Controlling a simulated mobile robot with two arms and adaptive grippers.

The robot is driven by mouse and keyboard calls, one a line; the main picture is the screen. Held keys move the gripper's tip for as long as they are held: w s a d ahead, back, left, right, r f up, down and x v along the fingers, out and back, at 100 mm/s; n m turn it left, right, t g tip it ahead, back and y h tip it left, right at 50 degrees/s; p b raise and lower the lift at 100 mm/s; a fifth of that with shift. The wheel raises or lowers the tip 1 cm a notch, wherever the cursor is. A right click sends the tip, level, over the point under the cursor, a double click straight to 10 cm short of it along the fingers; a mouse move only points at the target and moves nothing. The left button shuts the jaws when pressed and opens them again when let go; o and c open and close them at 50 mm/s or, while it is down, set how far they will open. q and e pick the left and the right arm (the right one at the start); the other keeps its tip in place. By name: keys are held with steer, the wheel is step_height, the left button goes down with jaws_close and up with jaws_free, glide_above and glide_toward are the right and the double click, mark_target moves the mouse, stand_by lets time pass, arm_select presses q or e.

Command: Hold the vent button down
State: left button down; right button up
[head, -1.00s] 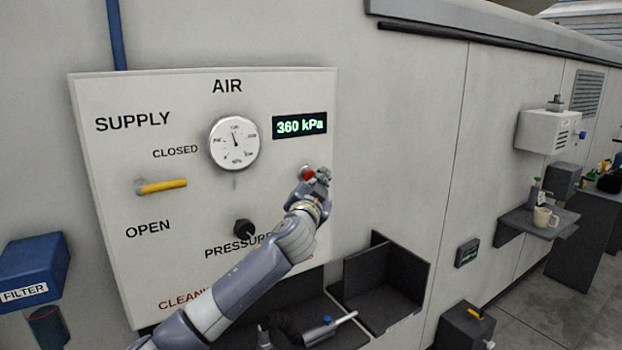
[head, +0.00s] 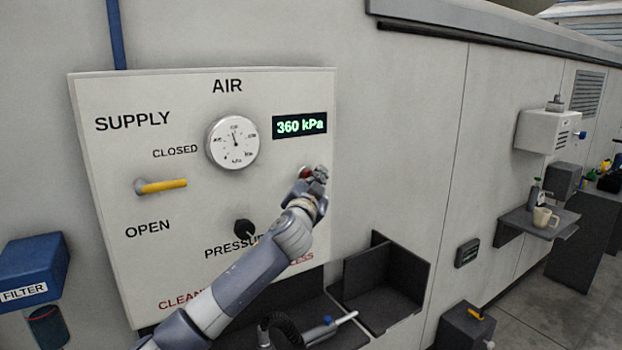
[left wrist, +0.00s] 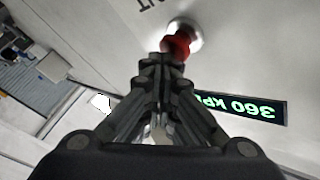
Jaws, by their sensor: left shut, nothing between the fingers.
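The red vent button (head: 305,172) sits in a pale round collar on the white AIR panel (head: 200,105), below the display. My left gripper (head: 319,173) is shut and empty, with its fingertips at the button's right side in the head view. In the left wrist view the red button (left wrist: 178,44) shows just beyond the closed fingertips (left wrist: 162,62), which overlap its near edge. I cannot tell whether they touch it or whether it is pressed in. The green display (head: 300,125) reads 360 kPa. My right gripper is not in view.
A dial gauge (head: 234,143), a yellow supply lever (head: 162,186) and a black pressure knob (head: 244,229) are on the panel. A dark open tray (head: 385,285) is below right. A blue filter (head: 35,270) hangs at the left. The wall right of the button is clear.

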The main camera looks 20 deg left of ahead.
arm_select(q)
steer(key=shift+w+a, duration=0.2)
steer(key=shift+a, duration=0.1)
stand_by(1.1)
steer(key=shift+s+d, duration=0.55)
steer(key=shift+d, duration=0.15)
steer(key=shift+s+d, duration=0.8)
steer(key=shift+d, duration=0.2)
steer(key=shift+s+d, duration=0.75)
steer(key=shift+d, duration=0.25)
steer(key=shift+f, duration=0.1)
